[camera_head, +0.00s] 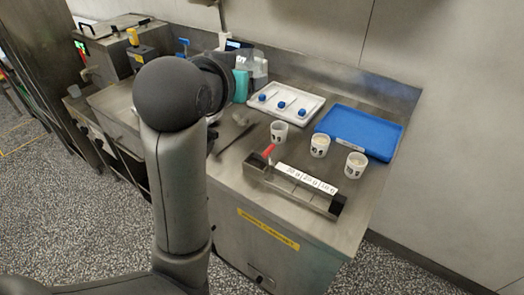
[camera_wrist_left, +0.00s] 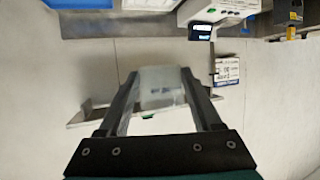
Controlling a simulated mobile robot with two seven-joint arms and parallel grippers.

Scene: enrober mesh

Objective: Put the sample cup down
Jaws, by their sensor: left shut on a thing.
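In the left wrist view my left gripper (camera_wrist_left: 160,92) is shut on a translucent, pale cup (camera_wrist_left: 160,88), which sits between the two dark fingers. It is blurred, and its contents cannot be made out. In the head view my left arm hides most of this gripper; a teal part (camera_head: 241,86) shows beyond the arm, beside a clear container (camera_head: 259,70). Three white cups with dark markings stand upright on the steel bench: one (camera_head: 279,132) at left, one (camera_head: 320,146) in the middle, one (camera_head: 355,166) at right. My right gripper is not in view.
A blue tray (camera_head: 375,123) lies behind the white cups. A white tray (camera_head: 264,99) holds blue-topped items. A steel holder with a numbered strip (camera_head: 306,178) and a red handle (camera_head: 268,151) lies at the front. Bare steel bench (camera_head: 239,169) shows left of the holder.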

